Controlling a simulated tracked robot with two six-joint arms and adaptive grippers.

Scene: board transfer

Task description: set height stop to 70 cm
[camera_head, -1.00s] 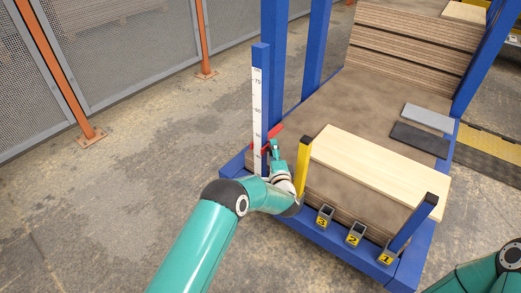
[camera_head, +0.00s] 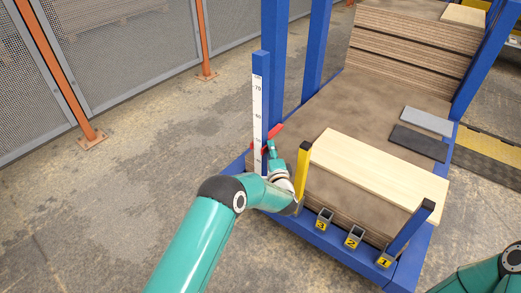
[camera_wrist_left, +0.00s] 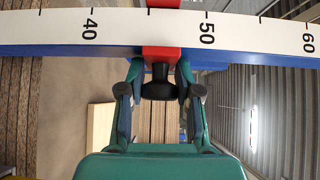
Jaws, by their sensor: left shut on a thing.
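The height stop is a red slider (camera_head: 275,131) on a blue upright post (camera_head: 261,60) with a white centimetre scale (camera_head: 257,100). In the left wrist view the red stop (camera_wrist_left: 161,28) crosses the scale (camera_wrist_left: 245,24) between 40 and 50, at about 46. A black knob (camera_wrist_left: 158,88) sticks out from the stop. My left gripper (camera_wrist_left: 160,76) is shut on this knob, one finger on each side. In the head view the left gripper (camera_head: 270,147) is at the post, partly hiding the stop. My right gripper is out of view; only part of that arm shows at lower right.
A stack with a light board (camera_head: 380,170) on top stands right of the left gripper, with a yellow post (camera_head: 302,170) close by. Numbered boxes (camera_head: 355,237) line the blue frame's front edge. Taller blue posts (camera_head: 274,80) stand behind the scale. The floor at left is clear.

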